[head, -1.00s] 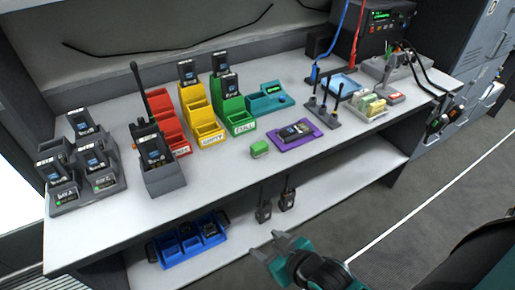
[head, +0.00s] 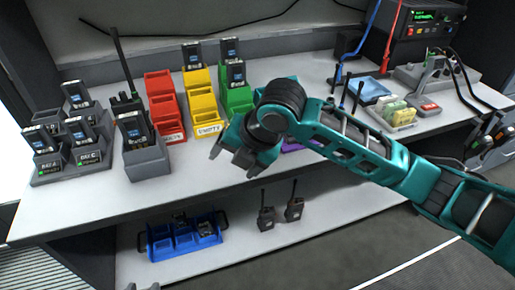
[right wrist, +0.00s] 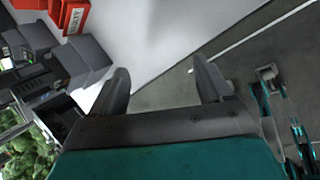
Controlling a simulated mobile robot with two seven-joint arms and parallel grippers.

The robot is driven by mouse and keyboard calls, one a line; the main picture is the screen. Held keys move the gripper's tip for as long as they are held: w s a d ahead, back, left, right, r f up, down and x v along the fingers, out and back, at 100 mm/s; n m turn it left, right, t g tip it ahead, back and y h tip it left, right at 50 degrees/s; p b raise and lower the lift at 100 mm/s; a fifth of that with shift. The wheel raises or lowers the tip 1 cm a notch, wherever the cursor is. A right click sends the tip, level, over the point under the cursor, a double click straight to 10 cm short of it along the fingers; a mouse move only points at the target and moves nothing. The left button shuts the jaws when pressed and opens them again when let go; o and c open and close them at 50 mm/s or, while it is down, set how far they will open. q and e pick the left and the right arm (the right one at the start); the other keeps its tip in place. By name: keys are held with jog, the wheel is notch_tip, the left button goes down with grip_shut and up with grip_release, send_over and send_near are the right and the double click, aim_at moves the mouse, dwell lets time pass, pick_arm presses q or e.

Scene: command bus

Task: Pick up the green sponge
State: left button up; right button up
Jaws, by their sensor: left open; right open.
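My right gripper (head: 232,160) is over the front part of the workbench (head: 200,180), in front of the yellow and green bins. In the right wrist view its two fingers (right wrist: 163,88) are spread apart with nothing between them, and no sponge shows there.
Red (head: 161,100), yellow (head: 205,112) and green (head: 238,99) bins stand behind the gripper. A radio in a grey holder (head: 148,160) is to the left. A blue tray (head: 183,243) and radios are on the lower shelf.

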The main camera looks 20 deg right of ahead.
jog(key=w+d+r+n+h, duration=0.3)
jog(key=w+d+r+n, duration=0.1)
jog(key=d+r+n, duration=0.35)
jog(key=b+x, duration=0.2)
jog(key=x, duration=0.5)
jog(key=shift+d+f+b, duration=0.15)
jog(key=shift+b, duration=0.2)
jog(key=shift+s+b+x, duration=0.2)
jog(key=shift+b+x, duration=0.25)
jog(key=shift+x, duration=0.9)
jog(key=shift+s+b+x, duration=0.2)
jog(key=shift+b+x, duration=0.25)
jog(key=shift+x, duration=0.9)
pick_arm(q)
jog(key=f, duration=0.3)
jog(key=shift+w+d+f, duration=0.15)
jog(key=shift+d+f, duration=0.15)
jog(key=shift+d, duration=0.05)
pick_arm(e)
jog(key=shift+f, duration=0.15)
jog(key=shift+c, duration=0.3)
jog(key=c, duration=1)
